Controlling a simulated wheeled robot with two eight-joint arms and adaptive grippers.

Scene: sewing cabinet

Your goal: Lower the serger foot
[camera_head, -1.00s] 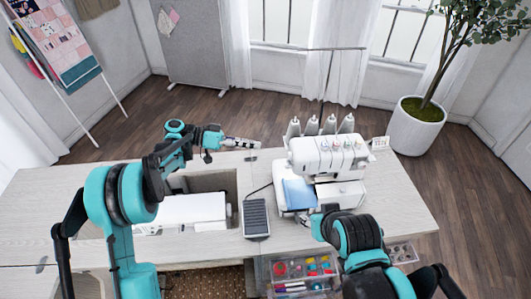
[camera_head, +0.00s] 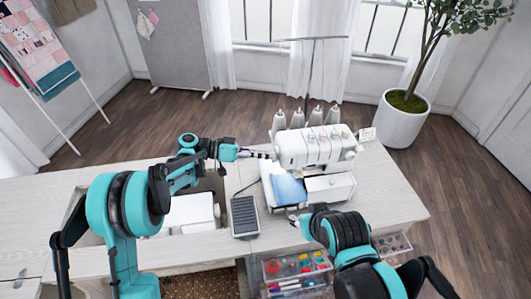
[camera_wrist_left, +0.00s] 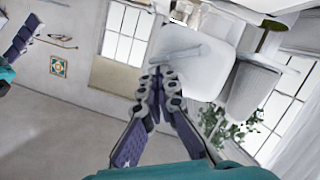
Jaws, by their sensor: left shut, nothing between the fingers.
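The white serger (camera_head: 318,146) stands on the cabinet top (camera_head: 385,200), with several thread cones at its back and a blue panel (camera_head: 289,190) at its front left. My left gripper (camera_head: 272,156) is shut and empty, its tip at the left side of the serger's upper body. In the left wrist view its fingers (camera_wrist_left: 160,75) come together beside a white body (camera_wrist_left: 195,70), probably the serger; I cannot tell if they touch. The serger foot is too small or hidden to make out. My right gripper (camera_head: 296,218) is low at the serger's front left, mostly hidden by its arm.
A dark foot pedal (camera_head: 244,216) lies left of the serger. A white machine (camera_head: 190,212) sits in the cabinet recess. A clear drawer (camera_head: 296,270) of colourful supplies is at the front. A potted plant (camera_head: 402,122) stands behind on the right.

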